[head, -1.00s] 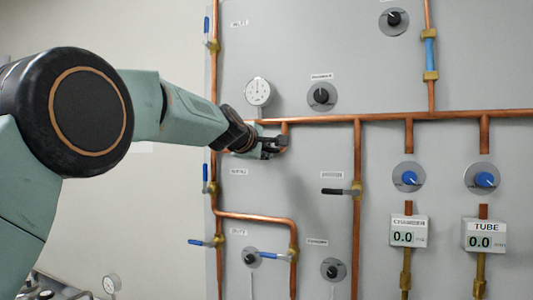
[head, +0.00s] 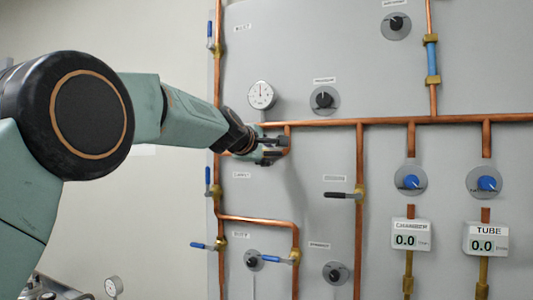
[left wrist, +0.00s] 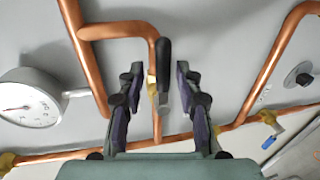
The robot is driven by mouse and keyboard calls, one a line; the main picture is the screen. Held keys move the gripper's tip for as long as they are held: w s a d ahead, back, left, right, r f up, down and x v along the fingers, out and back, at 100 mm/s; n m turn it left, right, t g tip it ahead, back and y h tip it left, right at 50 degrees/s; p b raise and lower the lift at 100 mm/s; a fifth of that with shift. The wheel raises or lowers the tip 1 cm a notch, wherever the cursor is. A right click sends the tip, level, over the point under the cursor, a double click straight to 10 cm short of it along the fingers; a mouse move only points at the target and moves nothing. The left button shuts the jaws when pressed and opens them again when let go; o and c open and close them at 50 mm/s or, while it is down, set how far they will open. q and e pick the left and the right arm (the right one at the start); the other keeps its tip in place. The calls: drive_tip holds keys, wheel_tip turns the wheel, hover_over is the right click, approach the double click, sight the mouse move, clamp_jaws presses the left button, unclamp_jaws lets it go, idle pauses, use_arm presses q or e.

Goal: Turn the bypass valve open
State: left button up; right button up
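In the left wrist view a small brass valve (left wrist: 152,88) with a dark lever handle (left wrist: 164,60) sits on a bent copper pipe (left wrist: 130,30). It is probably the bypass valve; no label on it is readable. My left gripper (left wrist: 160,68) is open, with one finger on each side of the dark handle in that view. I see a gap on both sides and cannot tell the depth. In the head view my left gripper (head: 275,149) is in front of the short pipe branch below the horizontal copper pipe (head: 335,122) and hides the valve. My right gripper is not in view.
A pressure gauge (head: 261,95) is just above my left gripper. A blue-handled valve (head: 211,187) is below left, and a dark-handled valve (head: 350,194) is below right. Black knobs (head: 323,99), blue knobs (head: 410,181) and two 0.0 displays (head: 411,240) are on the grey panel.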

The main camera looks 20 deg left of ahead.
use_arm(q)
drive_tip(key=shift+w+d+f, duration=0.1)
drive_tip(key=shift+w+d, duration=0.05)
drive_tip(key=v, duration=0.7)
drive_tip(key=shift+s, duration=0.25)
drive_tip(key=shift+s+r, duration=0.1)
drive_tip(key=shift+r, duration=0.1)
